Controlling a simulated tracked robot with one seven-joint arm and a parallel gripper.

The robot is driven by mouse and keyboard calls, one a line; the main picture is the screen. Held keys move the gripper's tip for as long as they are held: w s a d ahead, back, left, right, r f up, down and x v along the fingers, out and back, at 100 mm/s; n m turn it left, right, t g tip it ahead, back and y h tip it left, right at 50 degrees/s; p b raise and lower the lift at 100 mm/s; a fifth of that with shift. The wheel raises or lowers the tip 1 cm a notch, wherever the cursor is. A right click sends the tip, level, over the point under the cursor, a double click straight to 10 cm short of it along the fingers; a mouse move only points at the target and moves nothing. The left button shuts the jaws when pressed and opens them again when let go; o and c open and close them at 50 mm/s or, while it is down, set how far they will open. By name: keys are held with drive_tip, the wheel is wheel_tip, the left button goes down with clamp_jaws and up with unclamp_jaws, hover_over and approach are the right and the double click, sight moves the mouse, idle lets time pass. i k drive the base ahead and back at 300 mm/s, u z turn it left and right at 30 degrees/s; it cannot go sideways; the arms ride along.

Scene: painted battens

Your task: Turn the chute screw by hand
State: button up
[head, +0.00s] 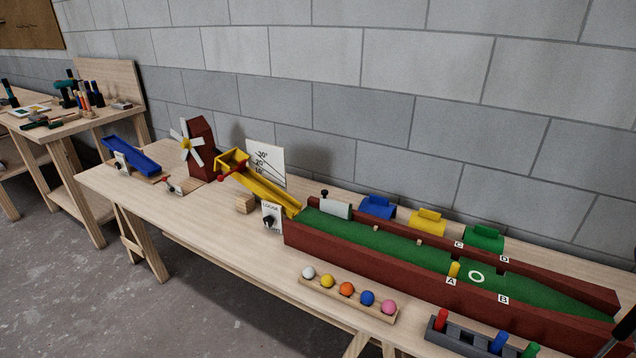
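The yellow chute (262,190) slopes down to the right, from a raised box-like end to the head of the green lane. A red piece like a handle or screw (236,167) sits across its raised end. A white card with angle marks (266,162) stands behind the chute. In front of its low end is a small white plate (272,211) marked "LOOSE", with a black knob (268,222); its lower word is too small to read. I cannot tell which of these is the chute screw. No gripper fingers show; a dark piece at the lower right edge is unclear.
A green lane (390,243) with dark red walls runs right. In front lie a wooden rack of several balls (347,300) and a grey peg block (470,340). A windmill (200,145) and blue chute (132,155) stand left. The table's front left is clear.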

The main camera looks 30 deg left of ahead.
sight(268, 221)
drive_tip(key=z, duration=1.3)
drive_tip(key=i, duration=0.1)
drive_tip(key=u, duration=2.8)
drive_tip(key=k, duration=0.9)
drive_tip(key=u, duration=0.25)
drive_tip(key=i, duration=0.9)
drive_tip(key=z, duration=0.1)
